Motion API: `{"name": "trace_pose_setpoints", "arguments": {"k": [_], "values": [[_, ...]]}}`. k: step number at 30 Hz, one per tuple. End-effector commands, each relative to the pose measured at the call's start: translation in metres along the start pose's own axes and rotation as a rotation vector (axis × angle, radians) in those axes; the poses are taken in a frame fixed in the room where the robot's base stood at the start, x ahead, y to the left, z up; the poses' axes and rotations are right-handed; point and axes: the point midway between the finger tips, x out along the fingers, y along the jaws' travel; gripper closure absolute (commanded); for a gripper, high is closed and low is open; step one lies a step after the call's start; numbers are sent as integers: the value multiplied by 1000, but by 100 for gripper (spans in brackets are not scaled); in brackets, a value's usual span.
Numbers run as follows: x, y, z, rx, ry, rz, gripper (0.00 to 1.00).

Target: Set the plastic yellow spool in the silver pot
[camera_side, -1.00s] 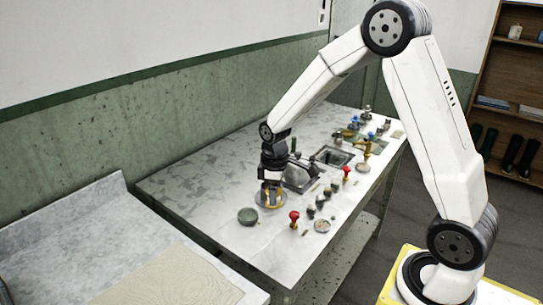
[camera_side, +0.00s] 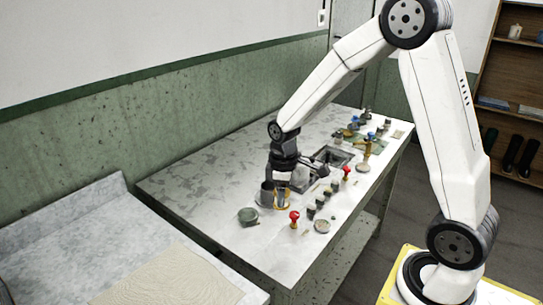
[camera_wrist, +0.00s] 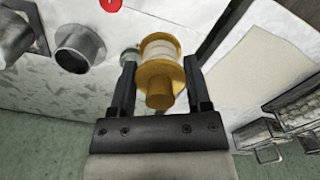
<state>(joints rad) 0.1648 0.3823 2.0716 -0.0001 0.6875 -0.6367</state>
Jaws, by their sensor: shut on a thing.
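My gripper (camera_wrist: 160,95) is shut on the yellow spool (camera_wrist: 160,75), with one dark finger on each side of its flanges. The spool has a pale winding between the yellow flanges. In the side view the spool (camera_side: 284,203) shows low under my gripper (camera_side: 281,192), partly hidden by the fingers. A grey metal pot (camera_side: 266,195) stands just left of the gripper there. The spool is outside it, beside it in the picture. In the wrist view a silver pot (camera_wrist: 80,48) lies left of the spool. Any gap under the spool is unclear.
A green-grey round vessel (camera_side: 247,216) stands left of the gripper. A red-topped piece (camera_side: 294,217), a small round dish (camera_side: 322,226) and several small dark jars stand to the right. The table's left end is clear.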

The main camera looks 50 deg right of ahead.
Motion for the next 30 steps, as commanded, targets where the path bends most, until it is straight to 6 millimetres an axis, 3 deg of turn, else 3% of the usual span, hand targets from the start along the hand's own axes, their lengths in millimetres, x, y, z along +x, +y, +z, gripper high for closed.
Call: {"name": "trace_pose_setpoints", "arguments": {"k": [11,17,30], "values": [[1,17,-10,2,0,0,95],[4,46,-25,3,0,0,95],[17,129,-54,3,1,0,95]]}}
